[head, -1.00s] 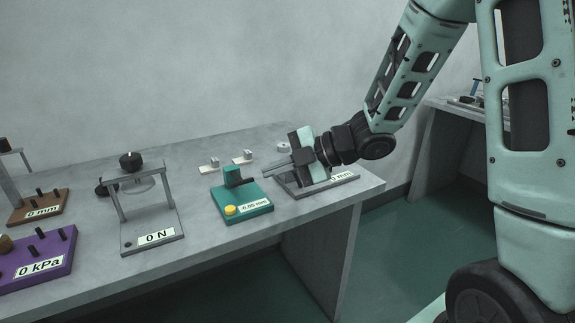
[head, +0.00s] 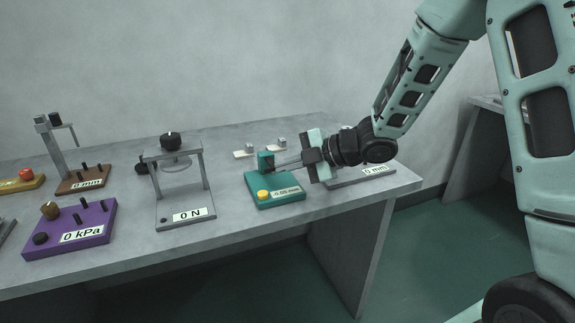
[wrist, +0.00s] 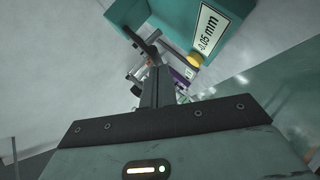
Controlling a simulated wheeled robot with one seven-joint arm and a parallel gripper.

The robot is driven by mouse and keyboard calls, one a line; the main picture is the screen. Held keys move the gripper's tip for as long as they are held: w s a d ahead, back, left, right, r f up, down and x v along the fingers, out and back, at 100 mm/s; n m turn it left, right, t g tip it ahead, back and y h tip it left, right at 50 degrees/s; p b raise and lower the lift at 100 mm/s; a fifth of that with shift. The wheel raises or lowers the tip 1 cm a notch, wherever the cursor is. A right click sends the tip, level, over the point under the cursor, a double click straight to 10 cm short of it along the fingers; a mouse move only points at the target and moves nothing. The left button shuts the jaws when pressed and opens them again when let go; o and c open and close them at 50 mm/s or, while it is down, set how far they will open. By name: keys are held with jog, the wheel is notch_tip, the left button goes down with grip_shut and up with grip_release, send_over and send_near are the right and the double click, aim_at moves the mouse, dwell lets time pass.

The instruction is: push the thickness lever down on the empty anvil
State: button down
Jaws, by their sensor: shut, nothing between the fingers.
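The teal thickness gauge (head: 276,201) stands on the bench, with a -0.05 mm label and a yellow button (head: 263,195). Its upright post (head: 265,158) rises at the back. My gripper (head: 277,165) is shut and empty, reaching in from the right with its fingertips close to the post. The fingers largely hide the lever and anvil in the head view. In the wrist view a dark bar, apparently the lever (wrist: 139,34), lies just beyond my fingertips (wrist: 156,68). I cannot tell whether they touch. The gauge (wrist: 172,14) fills the top there.
Left of the gauge stand a 0 N press (head: 182,213), a purple 0 kPa box (head: 70,232) and a brown 0 mm stand (head: 82,182). A grey 0 mm plate (head: 360,176) lies under my wrist. Two small white pieces with metal blocks sit behind the gauge.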

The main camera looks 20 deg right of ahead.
jog(key=shift+d+f+b, duration=0.1)
jog(key=shift+f+b, duration=0.2)
jog(key=shift+f, duration=0.5)
jog(key=shift+w+r+p, duration=0.25)
jog(key=shift+r+p, duration=0.5)
jog(key=shift+r, duration=0.05)
jog(key=shift+r, duration=0.1)
